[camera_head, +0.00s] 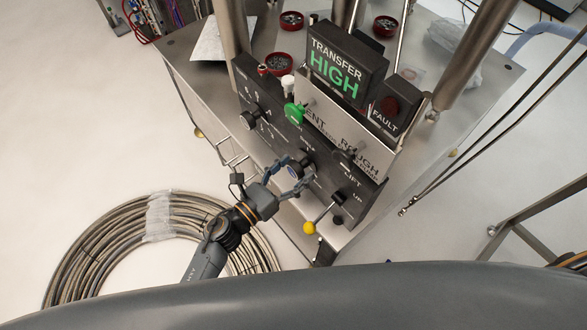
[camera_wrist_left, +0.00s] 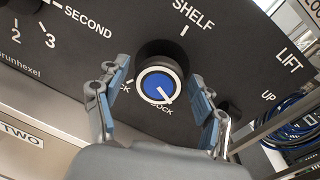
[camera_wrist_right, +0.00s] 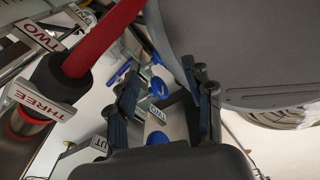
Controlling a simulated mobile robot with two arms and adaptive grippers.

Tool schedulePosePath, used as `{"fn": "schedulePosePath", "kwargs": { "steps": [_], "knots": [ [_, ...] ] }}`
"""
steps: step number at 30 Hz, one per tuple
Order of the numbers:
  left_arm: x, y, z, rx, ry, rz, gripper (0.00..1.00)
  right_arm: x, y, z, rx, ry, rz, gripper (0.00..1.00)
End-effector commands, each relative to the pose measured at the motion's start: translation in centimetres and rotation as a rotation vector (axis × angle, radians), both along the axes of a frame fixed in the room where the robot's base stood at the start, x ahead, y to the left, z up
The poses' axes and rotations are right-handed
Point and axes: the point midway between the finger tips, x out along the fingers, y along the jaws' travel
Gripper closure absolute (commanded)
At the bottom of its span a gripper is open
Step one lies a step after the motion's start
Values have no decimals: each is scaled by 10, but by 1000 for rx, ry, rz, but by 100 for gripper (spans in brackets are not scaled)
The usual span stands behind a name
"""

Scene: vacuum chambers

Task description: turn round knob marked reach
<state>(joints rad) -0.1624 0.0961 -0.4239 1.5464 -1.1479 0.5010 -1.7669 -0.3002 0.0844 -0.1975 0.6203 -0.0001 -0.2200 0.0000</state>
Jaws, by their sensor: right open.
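A round knob (camera_wrist_left: 158,84) with a blue face, white rim and black collar sits on the dark control panel (camera_head: 262,105). Its white pointer mark points down and right. "SHELF" is printed above it and partly hidden words ending in "CK" show beside and below it; I cannot read "reach". My left gripper (camera_wrist_left: 158,76) is open, with one finger on either side of the knob; contact is unclear. In the head view my left gripper (camera_head: 293,175) is at the panel's lower front. My right gripper (camera_wrist_right: 160,78) is open and empty in its wrist view.
A yellow-tipped lever (camera_head: 310,227) stands right of my left gripper. A green knob (camera_head: 294,113) and a black knob (camera_head: 250,119) are farther up the panel. A coiled cable (camera_head: 100,235) lies on the floor. A red bar (camera_wrist_right: 103,38) is close by my right gripper.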

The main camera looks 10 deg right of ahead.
Motion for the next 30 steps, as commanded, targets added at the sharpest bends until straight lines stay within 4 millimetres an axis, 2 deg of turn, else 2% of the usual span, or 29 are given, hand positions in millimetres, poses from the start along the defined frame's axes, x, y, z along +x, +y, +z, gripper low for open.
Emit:
{"fn": "schedulePosePath", "kwargs": {
  "steps": [1, 6, 7, 20, 30],
  "knots": [
    [0, 0, 0, 0, 0, 0, 45, 0, 1, 0, 1, 0, 0, 48],
    [0, 0, 0, 0, 0, 0, 80, 0, 4, 0, 5, 0, -1, 48],
    [0, 0, 0, 0, 0, 0, 84, 0, 5, 0, 6, 0, 0, 48],
    [0, 0, 2, -49, 72, -1, 84, 0, 8, 6, 10, 1, 1, 48],
    [0, 1, 4, -201, 303, -2, 84, 0, 5, 22, 6, 0, 3, 48]
  ]
}}
